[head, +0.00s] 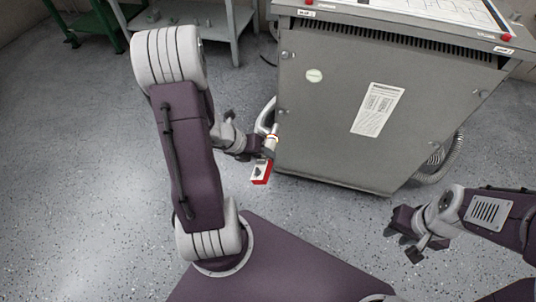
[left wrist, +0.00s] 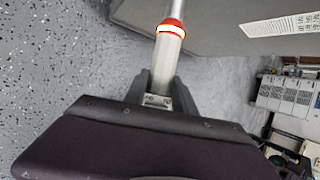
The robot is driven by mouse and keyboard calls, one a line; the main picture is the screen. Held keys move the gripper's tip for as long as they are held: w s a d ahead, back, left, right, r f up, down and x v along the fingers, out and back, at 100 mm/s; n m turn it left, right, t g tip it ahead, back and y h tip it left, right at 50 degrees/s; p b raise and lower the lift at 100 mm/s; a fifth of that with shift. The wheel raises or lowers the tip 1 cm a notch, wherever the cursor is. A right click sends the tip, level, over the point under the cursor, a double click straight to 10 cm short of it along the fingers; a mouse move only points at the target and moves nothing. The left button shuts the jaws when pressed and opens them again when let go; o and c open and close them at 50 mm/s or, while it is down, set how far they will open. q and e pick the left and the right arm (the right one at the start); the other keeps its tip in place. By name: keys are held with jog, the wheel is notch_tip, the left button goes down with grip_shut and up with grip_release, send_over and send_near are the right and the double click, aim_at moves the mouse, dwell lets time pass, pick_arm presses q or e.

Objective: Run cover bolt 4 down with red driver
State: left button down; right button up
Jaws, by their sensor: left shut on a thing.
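The red driver (head: 261,174) has a red butt end, a pale body and a red ring near its nose. My left gripper (head: 267,152) is shut on its body, in front of the lower left edge of the cabinet cover (head: 330,145). In the left wrist view the driver (left wrist: 168,50) shows a pale body, a lit red-orange ring and a shaft running up beside the cover. Its tip is out of that view, and I cannot tell whether it touches a bolt. Small bolts show near the cover's edges; which is bolt 4 is unclear. My right gripper (head: 405,245) is open and empty.
The grey cabinet (head: 440,60) stands ahead, with a label sheet (head: 377,108) on its cover. A grey table (head: 225,20) and green stand are behind left. Floor in front is clear.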

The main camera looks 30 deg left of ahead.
aim_at(269, 138)
pick_arm(q)
jog(key=shift+w+a+r+p, duration=0.1)
jog(key=shift+w+p, duration=0.25)
jog(key=shift+p, duration=0.05)
jog(key=w, duration=0.1)
jog(key=w+p, duration=0.1)
jog(key=shift+w+a, duration=0.3)
jog(key=shift+w+a+p, duration=0.25)
jog(key=shift+w+p, duration=0.25)
jog(key=shift+w, duration=0.35)
jog(key=shift+w+a+p, duration=0.15)
jog(key=shift+w+p, duration=0.45)
jog(key=shift+w, duration=0.2)
dwell(0.4)
